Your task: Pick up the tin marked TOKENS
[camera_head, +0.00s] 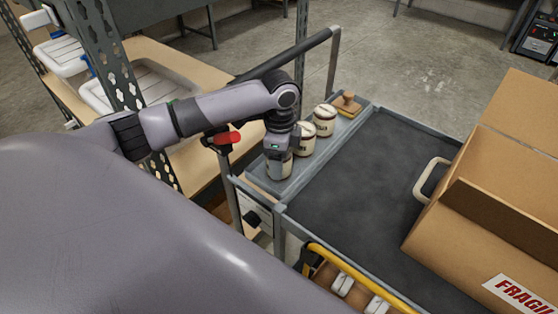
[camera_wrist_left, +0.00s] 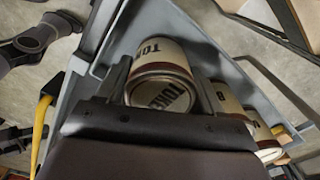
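The tin marked TOKENS (camera_wrist_left: 162,92) is cream with a dark band and shows its lettered lid and side in the left wrist view. In the head view the same tin (camera_head: 279,169) stands at the near end of a narrow grey tray (camera_head: 260,183), partly covered by my gripper. My left gripper (camera_head: 279,152) is down over it. In the left wrist view, one finger of the gripper (camera_wrist_left: 160,84) lies on each side of the tin, very close to its wall. Whether they press on it cannot be told. My right gripper is out of view.
Two similar tins (camera_head: 302,138) (camera_head: 325,120) stand in a row beyond it, followed by a wooden-handled stamp (camera_head: 347,103). A dark cart top (camera_head: 365,170) is bare in the middle. A cardboard box (camera_head: 490,215) fills its right. A cart handle (camera_head: 290,60) rises behind the arm.

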